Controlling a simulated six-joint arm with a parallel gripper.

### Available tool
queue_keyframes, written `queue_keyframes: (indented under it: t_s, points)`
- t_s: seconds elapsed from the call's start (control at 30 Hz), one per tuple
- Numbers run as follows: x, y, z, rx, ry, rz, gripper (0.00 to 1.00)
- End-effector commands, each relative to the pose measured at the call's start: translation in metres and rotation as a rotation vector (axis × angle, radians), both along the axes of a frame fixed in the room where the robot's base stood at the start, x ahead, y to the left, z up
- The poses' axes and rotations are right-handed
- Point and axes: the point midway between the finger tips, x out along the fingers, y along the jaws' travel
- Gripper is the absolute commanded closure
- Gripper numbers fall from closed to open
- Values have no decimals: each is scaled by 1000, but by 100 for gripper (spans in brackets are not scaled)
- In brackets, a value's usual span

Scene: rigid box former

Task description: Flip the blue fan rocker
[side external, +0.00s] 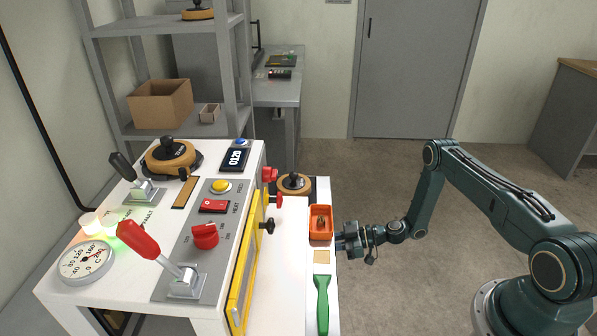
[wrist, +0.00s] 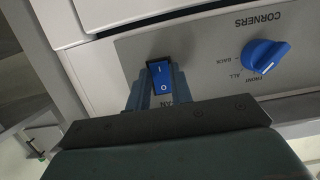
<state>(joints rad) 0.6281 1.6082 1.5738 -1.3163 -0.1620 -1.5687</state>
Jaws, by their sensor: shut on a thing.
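The blue fan rocker (wrist: 161,78), marked I and O, sits on a grey panel in the wrist view. Its label is partly covered, with only "AN" readable. My gripper (side external: 341,241) is at the right side of the white machine in the side view. In the wrist view my gripper's fingers (wrist: 159,90) stand on both sides of the rocker, shut on it. The rocker does not show in the side view, as its panel faces away.
A blue CORNERS knob (wrist: 265,57) is to the right of the rocker on the same panel. Above my gripper's side of the machine lie an orange bin (side external: 320,237) and a green-handled tool (side external: 322,305). The floor between the machine and my base is clear.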

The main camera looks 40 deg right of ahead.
Motion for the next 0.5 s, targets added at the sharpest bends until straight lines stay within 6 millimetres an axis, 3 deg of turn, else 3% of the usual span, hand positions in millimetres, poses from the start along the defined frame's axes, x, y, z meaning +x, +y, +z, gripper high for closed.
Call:
queue_keyframes:
  t_s: [0.5]
  points:
    - [1, 0, -2, 88, -92, 1, 100]
